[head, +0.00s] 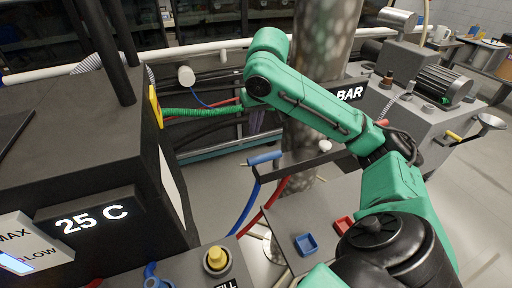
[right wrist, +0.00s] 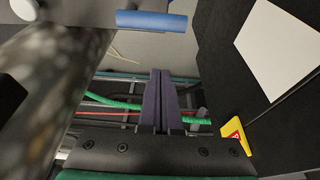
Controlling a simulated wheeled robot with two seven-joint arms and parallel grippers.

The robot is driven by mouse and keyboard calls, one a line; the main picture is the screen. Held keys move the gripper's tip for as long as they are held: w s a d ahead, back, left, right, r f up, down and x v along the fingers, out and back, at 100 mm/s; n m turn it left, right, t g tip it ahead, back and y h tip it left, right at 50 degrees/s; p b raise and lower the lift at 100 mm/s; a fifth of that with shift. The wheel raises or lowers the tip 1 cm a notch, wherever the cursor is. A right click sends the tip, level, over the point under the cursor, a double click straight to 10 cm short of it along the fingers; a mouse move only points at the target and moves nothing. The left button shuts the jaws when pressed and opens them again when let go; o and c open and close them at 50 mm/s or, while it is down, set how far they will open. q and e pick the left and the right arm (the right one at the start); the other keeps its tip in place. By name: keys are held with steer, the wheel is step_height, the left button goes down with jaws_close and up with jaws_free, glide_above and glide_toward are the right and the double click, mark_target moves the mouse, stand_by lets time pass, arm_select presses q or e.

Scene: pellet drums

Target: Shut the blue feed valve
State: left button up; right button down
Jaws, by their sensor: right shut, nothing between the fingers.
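A blue bar handle (head: 264,158) lies roughly level on a dark bracket in the middle of the head view, with a blue hose running down beneath it. It shows as a blue cylinder (right wrist: 152,20) at the top of the right wrist view. My right gripper (head: 262,125) is beyond and above the handle in the head view, partly hidden behind my green arm. In the right wrist view its two dark purple fingers (right wrist: 160,98) are together with nothing between them, apart from the handle. My left gripper is not in view.
A dark machine (head: 95,140) with a "25 C" display stands at left. A blue square part (head: 307,244) and a red one (head: 343,225) sit on a grey panel in front. A yellow button (head: 216,258) is at bottom. A thick mottled column (head: 325,50) rises behind my arm.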

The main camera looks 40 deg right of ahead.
mark_target(265, 158)
steer(key=f, duration=0.5)
steer(key=s+f, duration=0.1)
steer(key=f, duration=0.1)
steer(key=shift+f, duration=0.25)
steer(key=shift+s+a+r, duration=0.1)
steer(key=shift+s+a, duration=0.05)
steer(key=shift+a, duration=0.1)
arm_select(q)
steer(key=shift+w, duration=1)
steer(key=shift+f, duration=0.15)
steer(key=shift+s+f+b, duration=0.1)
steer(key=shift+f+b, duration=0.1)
steer(key=shift+b, duration=0.2)
arm_select(e)
steer(key=shift+n, duration=0.3)
